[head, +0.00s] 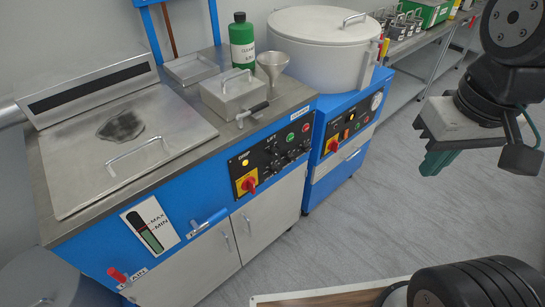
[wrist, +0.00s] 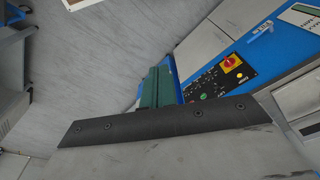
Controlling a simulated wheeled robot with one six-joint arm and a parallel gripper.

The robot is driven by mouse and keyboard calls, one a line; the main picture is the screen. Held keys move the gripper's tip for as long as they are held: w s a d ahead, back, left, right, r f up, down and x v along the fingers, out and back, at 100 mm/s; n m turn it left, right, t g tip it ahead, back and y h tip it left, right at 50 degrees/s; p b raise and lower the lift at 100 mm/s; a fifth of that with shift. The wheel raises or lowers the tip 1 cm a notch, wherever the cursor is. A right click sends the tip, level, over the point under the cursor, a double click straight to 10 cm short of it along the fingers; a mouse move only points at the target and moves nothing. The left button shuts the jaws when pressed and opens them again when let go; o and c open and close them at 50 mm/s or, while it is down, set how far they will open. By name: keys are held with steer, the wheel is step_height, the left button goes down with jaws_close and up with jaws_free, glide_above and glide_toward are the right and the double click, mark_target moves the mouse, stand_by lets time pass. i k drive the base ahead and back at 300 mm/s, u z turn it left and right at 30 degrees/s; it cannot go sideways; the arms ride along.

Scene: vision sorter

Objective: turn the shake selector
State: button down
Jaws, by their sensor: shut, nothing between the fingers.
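The front machine has a black control panel (head: 262,160) with a "LIFT" label, small dark knobs, lamps and a red-and-yellow rotary switch (head: 248,185). A second panel (head: 348,124) is on the blue machine behind, with its own red-and-yellow switch (head: 333,145). I cannot read which control is the shake selector. My gripper (head: 436,162), with green fingers, is shut and empty in the air, right of both machines and apart from them. In the wrist view its fingers (wrist: 155,88) point toward the floor, and a black panel (wrist: 210,85) with a red-and-yellow switch (wrist: 231,62) lies to their right.
A green bottle (head: 242,42), a funnel (head: 272,66) and a lidded metal box (head: 233,94) stand on the front machine. Red and blue valve handles stick out below its left front. A large round lidded drum (head: 322,40) tops the second machine. The grey floor between is clear.

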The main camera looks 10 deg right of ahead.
mark_target(291, 158)
steer(key=u, duration=2.3)
steer(key=k, duration=0.7)
steer(key=z, duration=2.2)
